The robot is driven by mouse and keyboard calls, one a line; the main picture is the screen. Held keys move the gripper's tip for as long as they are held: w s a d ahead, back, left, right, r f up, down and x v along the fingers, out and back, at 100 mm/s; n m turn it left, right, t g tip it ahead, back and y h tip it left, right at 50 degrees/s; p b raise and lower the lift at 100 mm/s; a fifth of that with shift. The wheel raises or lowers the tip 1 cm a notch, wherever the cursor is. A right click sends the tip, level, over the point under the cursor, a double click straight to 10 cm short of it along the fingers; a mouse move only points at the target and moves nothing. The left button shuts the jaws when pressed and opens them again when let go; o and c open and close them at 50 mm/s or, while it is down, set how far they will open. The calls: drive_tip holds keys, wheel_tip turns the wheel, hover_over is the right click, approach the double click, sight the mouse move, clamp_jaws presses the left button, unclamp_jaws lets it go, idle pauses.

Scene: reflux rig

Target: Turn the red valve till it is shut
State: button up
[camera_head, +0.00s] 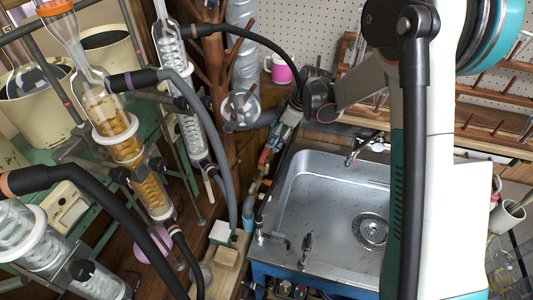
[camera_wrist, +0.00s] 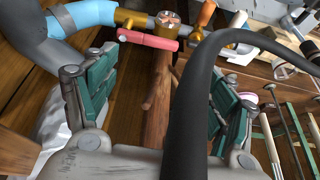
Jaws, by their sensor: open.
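A valve with a flat red lever (camera_wrist: 150,40) sits on a brass pipe fitting (camera_wrist: 130,18) at the top of the wrist view. The lever lies nearly level across the picture, tilted slightly down to the right. My gripper (camera_wrist: 165,78) is open, its two green-padded fingers wide apart. The lever is beyond the fingertips and apart from them, between the fingers' lines and nearer the left one. A black hose partly hides the right finger. In the head view, small red parts (camera_head: 264,156) show on the pipework left of the sink; I cannot tell which is this lever.
A blue pipe (camera_wrist: 82,17) joins the fitting at left. A round red-and-silver knob (camera_wrist: 168,18) and an orange handle (camera_wrist: 205,12) are close by. A thick black hose (camera_wrist: 190,110) crosses the view. Glassware (camera_head: 120,135) crowds the left; the sink (camera_head: 325,205) lies right.

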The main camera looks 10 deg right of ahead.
sight(264, 156)
drive_tip(key=b+x, duration=0.2)
drive_tip(key=x, duration=0.9)
drive_tip(key=shift+f+b, duration=0.15)
drive_tip(key=shift+b, duration=0.25)
drive_tip(key=c, duration=1.5)
